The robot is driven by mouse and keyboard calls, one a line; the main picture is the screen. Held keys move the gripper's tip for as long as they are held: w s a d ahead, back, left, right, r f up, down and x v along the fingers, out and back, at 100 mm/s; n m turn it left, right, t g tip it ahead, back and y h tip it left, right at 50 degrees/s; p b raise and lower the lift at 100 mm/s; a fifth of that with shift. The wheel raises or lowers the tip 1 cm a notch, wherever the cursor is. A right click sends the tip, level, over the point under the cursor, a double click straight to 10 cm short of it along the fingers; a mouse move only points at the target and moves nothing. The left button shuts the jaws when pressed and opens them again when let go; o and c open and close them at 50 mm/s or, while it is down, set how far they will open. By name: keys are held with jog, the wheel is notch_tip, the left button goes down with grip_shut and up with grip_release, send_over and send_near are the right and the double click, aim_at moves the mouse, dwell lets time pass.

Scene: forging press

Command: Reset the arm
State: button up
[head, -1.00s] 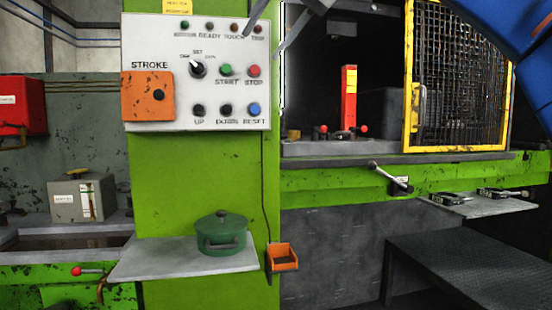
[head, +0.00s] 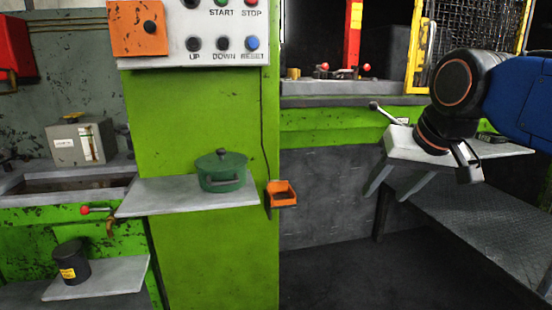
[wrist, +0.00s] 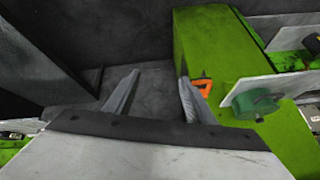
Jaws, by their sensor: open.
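My gripper (head: 385,196) hangs at the right of the head view, in front of the press and above the dark checkered platform. Its two grey fingers are spread apart and point down and to the left. In the wrist view my gripper (wrist: 156,92) shows open fingers with nothing between them. Dark floor and the green press column lie beyond the fingertips. The blue arm link and black wrist joint show at the right of the head view.
A control panel (head: 170,52) sits on the green column (head: 205,110). A dark platform (head: 490,225) is at the right. A black canister (head: 72,262) stands lower left.

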jog(key=s+d+f, duration=0.2)
jog(key=s+f, duration=0.2)
jog(key=f, duration=0.3)
jog(key=s+d+f+g+h, duration=0.1)
jog(key=s+f, duration=0.3)
jog(key=f, duration=0.4)
jog(key=s+d+f, duration=0.3)
jog(key=s+f, duration=0.1)
jog(key=f, duration=0.4)
jog(key=shift+s+d+n+g, duration=0.2)
jog(key=shift+d+n+g, duration=0.05)
jog(key=shift+n+g, duration=0.05)
jog(key=shift+f, duration=0.1)
